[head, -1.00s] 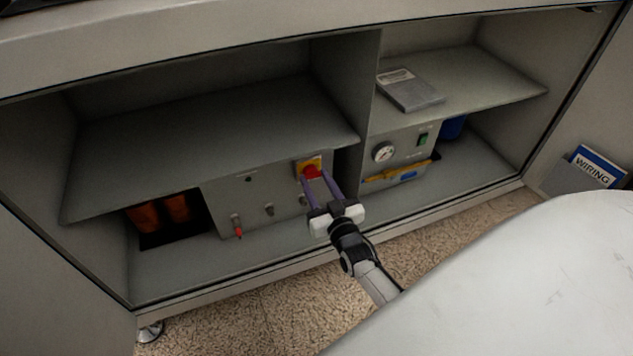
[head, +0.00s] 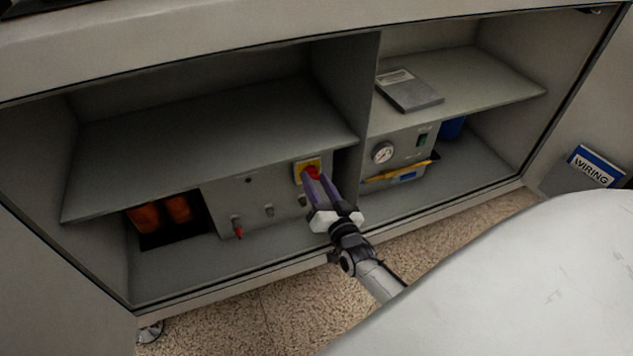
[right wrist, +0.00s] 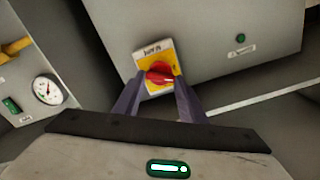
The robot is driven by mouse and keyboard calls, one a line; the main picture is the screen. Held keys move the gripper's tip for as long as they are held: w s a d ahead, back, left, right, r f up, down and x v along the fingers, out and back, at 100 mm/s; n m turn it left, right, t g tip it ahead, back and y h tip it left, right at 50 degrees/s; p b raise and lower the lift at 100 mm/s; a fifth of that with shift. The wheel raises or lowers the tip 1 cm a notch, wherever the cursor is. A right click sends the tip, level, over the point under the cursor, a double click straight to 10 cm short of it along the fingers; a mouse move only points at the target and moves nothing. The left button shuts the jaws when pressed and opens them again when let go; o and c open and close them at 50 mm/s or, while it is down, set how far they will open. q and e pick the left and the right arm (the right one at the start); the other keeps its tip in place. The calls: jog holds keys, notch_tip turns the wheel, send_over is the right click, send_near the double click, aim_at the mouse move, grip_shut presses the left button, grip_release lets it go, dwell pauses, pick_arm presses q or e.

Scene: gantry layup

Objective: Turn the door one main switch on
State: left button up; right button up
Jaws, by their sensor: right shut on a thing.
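The main switch is a red rotary knob (head: 312,173) on a yellow plate (head: 300,168), at the upper right of a grey panel (head: 225,205) inside the open cabinet. In the right wrist view the red knob (right wrist: 160,73) sits between my fingertips, on its yellow plate (right wrist: 146,53) with a white strip reading "MAIN". My right gripper (head: 316,180) has its purple fingers reaching to the knob and is shut on it; the fingers hide part of it in the head view. My left gripper is not in view.
Toggle switches, one red-tipped (head: 238,229), sit lower on the panel. A divider (head: 348,110) stands right of it. Beyond are a gauge (head: 382,153), a green switch (head: 422,140) and a yellow handle (head: 400,172). A shelf (head: 200,140) hangs close above the panel.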

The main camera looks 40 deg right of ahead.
jog(key=m, duration=0.2)
jog(key=shift+f+m, duration=0.1)
jog(key=shift+m, duration=1.2)
jog(key=shift+f+m+b, duration=0.1)
jog(key=shift+m+b, duration=0.3)
jog(key=shift+m, duration=0.5)
jog(key=m+b, duration=0.1)
jog(key=m, duration=0.2)
jog(key=shift+d, duration=0.1)
jog(key=shift+m, duration=1)
jog(key=shift+m+b, duration=0.3)
jog(key=shift+m, duration=0.1)
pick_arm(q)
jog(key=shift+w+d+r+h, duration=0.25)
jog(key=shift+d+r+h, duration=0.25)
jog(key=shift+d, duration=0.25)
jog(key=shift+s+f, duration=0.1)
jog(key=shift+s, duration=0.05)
pick_arm(e)
jog(key=o, duration=1.1)
jog(key=shift+c, duration=0.2)
